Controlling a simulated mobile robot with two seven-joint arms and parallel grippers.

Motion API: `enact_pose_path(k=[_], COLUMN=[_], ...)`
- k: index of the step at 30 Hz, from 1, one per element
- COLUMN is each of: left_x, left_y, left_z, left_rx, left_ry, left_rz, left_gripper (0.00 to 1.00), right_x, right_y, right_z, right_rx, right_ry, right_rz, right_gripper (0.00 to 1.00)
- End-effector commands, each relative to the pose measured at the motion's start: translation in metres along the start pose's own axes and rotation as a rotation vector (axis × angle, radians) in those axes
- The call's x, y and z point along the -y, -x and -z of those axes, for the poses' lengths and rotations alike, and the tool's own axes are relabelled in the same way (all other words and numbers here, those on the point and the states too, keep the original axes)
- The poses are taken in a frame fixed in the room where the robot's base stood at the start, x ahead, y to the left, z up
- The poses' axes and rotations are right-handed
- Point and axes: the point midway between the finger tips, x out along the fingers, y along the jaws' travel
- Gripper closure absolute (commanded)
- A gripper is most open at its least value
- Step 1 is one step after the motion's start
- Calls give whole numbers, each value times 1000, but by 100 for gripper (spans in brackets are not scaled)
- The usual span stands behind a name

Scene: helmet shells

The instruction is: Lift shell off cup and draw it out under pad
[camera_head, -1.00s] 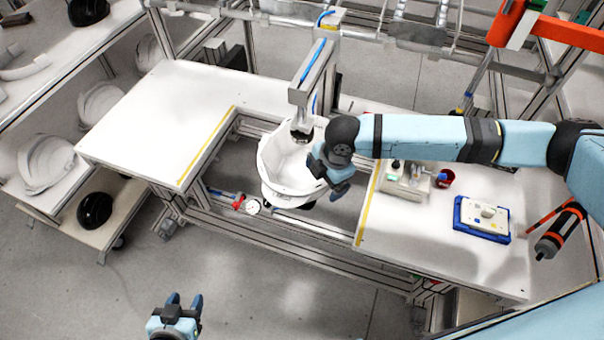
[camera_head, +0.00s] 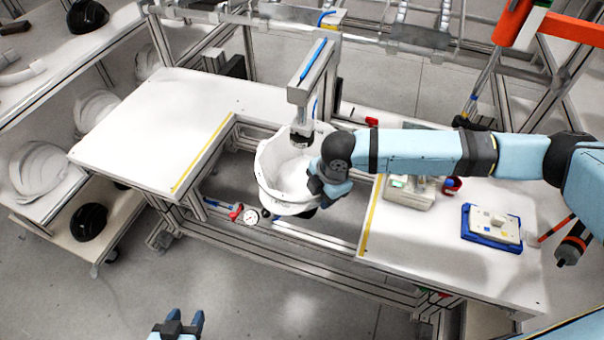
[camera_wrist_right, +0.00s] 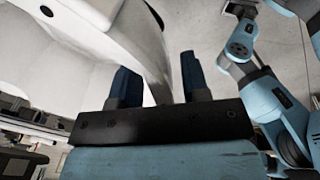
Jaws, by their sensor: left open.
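The white helmet shell (camera_head: 283,178) sits open side up in the gap between the two white table tops; it also shows in the wrist view (camera_wrist_right: 60,65). A dark pad (camera_head: 301,138) on the overhead arm (camera_head: 312,80) hangs above and into the shell's back part. The cup under the shell is hidden. My right gripper (camera_head: 318,192) is at the shell's right rim. In the wrist view its fingers (camera_wrist_right: 162,82) stand apart on either side of the shell's wall, with a gap showing beside it. My left gripper (camera_head: 185,318) is open and empty, low over the floor.
A round gauge (camera_head: 250,218) and red-handled valve (camera_head: 236,212) are below the shell's front left. The left table top (camera_head: 160,120) is clear.

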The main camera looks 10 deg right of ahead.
Motion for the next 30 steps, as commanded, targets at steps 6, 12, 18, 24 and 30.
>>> enact_pose_path(k=[6, 12, 18, 24, 30], left_x=[0, 0, 0, 0, -1], left_y=[0, 1, 5, 10, 13], left_z=[-2, -1, 5, 14, 19], left_rx=[3, 7, 7, 4, 1], left_ry=[0, 0, 0, 0, 0], left_rz=[0, 0, 0, 0, -1], left_gripper=[53, 53, 53, 53, 53], right_x=[0, -1, -1, -2, -2], right_y=[0, 3, 9, 15, 19], right_z=[0, 1, 1, 2, 2], right_rx=[0, -1, -1, -1, -1], right_ry=[0, 0, 0, 0, 0], right_rz=[0, -1, 0, 0, 0], right_gripper=[100, 100, 100, 100, 100])
